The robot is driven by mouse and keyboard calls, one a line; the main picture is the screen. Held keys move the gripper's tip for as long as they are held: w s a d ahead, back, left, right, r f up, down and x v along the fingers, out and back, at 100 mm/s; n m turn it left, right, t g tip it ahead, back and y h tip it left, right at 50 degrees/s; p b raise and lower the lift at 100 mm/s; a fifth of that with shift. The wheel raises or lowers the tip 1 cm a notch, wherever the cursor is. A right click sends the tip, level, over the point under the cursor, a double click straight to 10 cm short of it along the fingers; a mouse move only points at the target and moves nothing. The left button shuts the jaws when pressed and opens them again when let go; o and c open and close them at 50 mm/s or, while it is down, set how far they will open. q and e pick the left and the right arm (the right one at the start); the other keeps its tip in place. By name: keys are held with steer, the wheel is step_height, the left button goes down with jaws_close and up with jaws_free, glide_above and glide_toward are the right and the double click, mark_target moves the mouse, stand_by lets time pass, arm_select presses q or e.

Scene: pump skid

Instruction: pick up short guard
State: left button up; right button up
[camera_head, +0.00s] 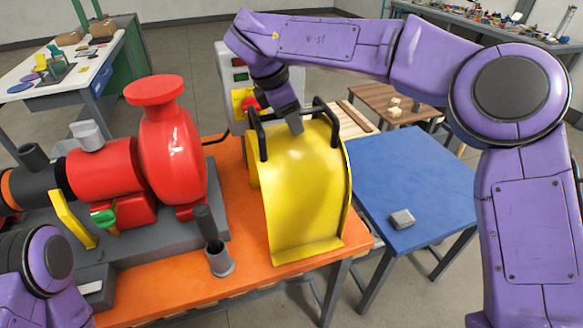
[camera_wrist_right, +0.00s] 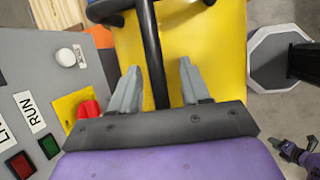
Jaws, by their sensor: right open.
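The short guard (camera_head: 305,195) is a curved yellow cover with two black handles, standing on the orange bench in the head view. Its yellow top (camera_wrist_right: 205,45) fills the middle of the right wrist view. My right gripper (camera_head: 294,126) is over the guard's top, by the handles. In the right wrist view my right gripper (camera_wrist_right: 158,80) is open, with one black handle bar (camera_wrist_right: 153,50) running between its fingers. The fingers stand apart from the bar. My left arm shows at the lower left of the head view, but its gripper is out of view.
A red pump (camera_head: 170,150) stands on a grey base left of the guard. A control box (camera_head: 236,85) with buttons stands behind the guard. A blue table (camera_head: 420,180) at the right holds a small grey block (camera_head: 402,218) and is otherwise clear.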

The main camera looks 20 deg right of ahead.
jaws_close()
stand_by(1.4)
steer(key=shift+r, duration=0.1)
